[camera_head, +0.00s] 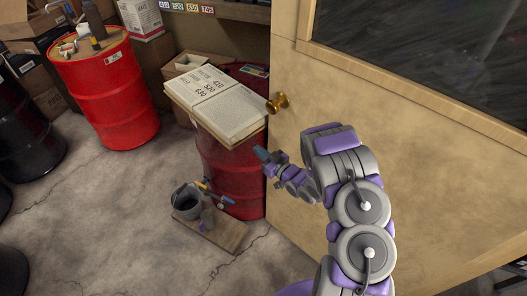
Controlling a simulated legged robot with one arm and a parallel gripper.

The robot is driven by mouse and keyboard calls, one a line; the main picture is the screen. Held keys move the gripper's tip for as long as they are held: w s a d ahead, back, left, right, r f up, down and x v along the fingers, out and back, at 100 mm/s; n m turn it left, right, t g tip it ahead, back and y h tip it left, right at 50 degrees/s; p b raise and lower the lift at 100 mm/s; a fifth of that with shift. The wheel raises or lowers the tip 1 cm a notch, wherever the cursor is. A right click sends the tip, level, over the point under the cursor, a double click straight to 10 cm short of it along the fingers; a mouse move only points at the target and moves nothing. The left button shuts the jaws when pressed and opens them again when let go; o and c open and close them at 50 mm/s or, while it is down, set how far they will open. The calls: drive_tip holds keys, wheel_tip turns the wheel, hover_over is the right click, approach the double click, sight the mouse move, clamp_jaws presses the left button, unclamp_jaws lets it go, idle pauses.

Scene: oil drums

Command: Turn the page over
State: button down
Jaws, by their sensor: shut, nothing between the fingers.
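An open book (218,101) lies on top of a red oil drum (229,172). Its left page (197,85) carries large printed words and numbers; its right page (235,113) shows dense small print. My gripper (261,154) is shut and empty, just below and in front of the book's near right corner. It appears apart from the pages, beside the drum.
A wooden door (410,120) with a brass knob (277,102) stands close right of the book. A bucket (187,200) stands on a wooden board (225,233) below. Another red drum (107,90) holds tools at left. Open concrete floor lies in front.

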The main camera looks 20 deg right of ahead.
sight(245, 140)
drive_tip(key=x, duration=0.3)
drive_tip(key=f+p+x, duration=0.1)
drive_tip(key=x, duration=0.5)
drive_tip(key=shift+w+d+f, duration=0.25)
drive_tip(key=shift+w, duration=0.25)
drive_tip(key=shift+w+d, duration=0.1)
drive_tip(key=shift+d, duration=0.35)
